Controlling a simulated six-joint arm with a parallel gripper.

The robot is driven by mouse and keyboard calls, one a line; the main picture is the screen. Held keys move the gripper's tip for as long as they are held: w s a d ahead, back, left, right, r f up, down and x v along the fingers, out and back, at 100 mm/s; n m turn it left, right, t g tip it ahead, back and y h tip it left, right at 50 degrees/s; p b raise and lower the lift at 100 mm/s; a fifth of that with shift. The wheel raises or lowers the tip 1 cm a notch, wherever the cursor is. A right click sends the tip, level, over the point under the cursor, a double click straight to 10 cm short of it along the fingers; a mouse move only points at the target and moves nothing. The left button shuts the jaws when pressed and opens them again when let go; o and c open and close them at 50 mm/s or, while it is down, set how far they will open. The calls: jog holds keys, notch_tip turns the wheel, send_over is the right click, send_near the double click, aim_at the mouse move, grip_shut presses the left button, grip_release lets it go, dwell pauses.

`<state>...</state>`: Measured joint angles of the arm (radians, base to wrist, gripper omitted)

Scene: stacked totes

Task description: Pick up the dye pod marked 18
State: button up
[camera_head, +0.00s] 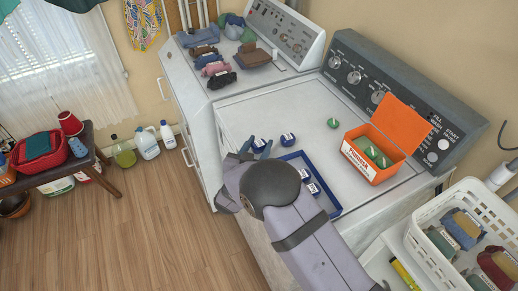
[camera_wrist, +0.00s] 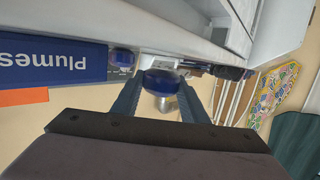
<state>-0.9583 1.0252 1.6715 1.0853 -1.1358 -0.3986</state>
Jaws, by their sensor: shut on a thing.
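My gripper (camera_head: 257,148) is low over the front left of the white machine top (camera_head: 255,112). In the wrist view, its two fingers (camera_wrist: 160,98) are shut on a round dark-blue pod (camera_wrist: 161,82). I cannot read any number on this pod, and it is not clear in the head view. Another blue pod (camera_head: 288,139) stands right of my fingers. A blue-rimmed tray (camera_head: 336,211) lies beside my wrist, with blue pods (camera_head: 304,174) in it, partly hidden by my arm. A green pod (camera_head: 333,123) lies alone farther back.
An open orange box (camera_head: 358,161) with several green pods stands at the right. The control panel (camera_head: 392,94) bounds the back. A white basket (camera_head: 430,262) with cloth bundles is at the lower right.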

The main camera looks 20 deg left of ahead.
aim_at(259, 143)
jog(key=shift+r+b, duration=0.85)
jog(key=shift+r, duration=3.15)
